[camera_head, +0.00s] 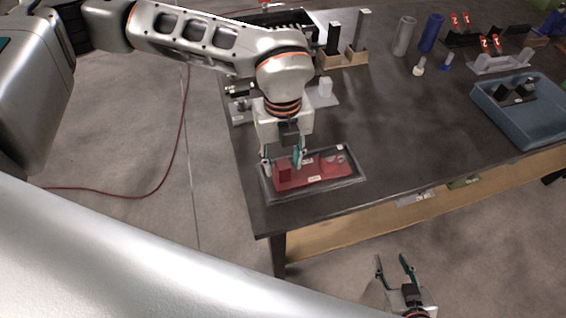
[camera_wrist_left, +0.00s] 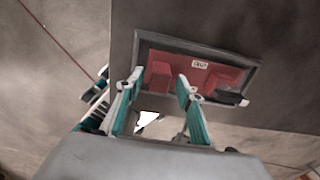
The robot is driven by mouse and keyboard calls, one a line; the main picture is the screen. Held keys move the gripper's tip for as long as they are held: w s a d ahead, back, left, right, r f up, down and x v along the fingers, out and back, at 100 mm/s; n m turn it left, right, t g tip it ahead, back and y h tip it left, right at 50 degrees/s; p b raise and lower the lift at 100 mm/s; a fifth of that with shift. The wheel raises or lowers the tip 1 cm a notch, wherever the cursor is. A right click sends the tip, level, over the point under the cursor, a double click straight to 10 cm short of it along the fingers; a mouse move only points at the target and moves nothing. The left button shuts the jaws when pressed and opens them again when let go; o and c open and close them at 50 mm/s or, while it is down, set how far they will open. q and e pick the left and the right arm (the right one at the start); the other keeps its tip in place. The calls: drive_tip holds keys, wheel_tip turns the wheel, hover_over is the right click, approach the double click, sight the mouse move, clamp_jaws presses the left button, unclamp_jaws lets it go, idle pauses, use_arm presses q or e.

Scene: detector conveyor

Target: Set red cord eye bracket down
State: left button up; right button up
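A dark-rimmed tray (camera_head: 320,191) with a red inside lies at the table's near left corner. A small upright red block (camera_head: 284,173), which may be the cord eye bracket, stands in its left part. It also shows in the left wrist view (camera_wrist_left: 158,75). Another raised red part (camera_head: 332,166) is at the tray's right. My left gripper (camera_head: 282,160) is over the tray, pointing down, its teal fingers spread. In the left wrist view its fingertips (camera_wrist_left: 159,80) are apart, either side of the block, with gaps visible. My right gripper (camera_head: 392,264) is open and empty, below the table's front edge.
A blue bin (camera_head: 520,130) stands at the right of the dark table (camera_head: 410,135). Small parts lie behind the tray, and wooden blocks (camera_head: 345,58), cylinders (camera_head: 404,36) and brackets stand at the back. The middle is clear. A red cable (camera_head: 150,190) crosses the floor.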

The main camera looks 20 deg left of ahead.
use_arm(q)
wheel_tip(320, 180, up, 11)
drive_tip(key=b, duration=0.1)
drive_tip(key=shift+f, duration=0.15)
idle(0.5)
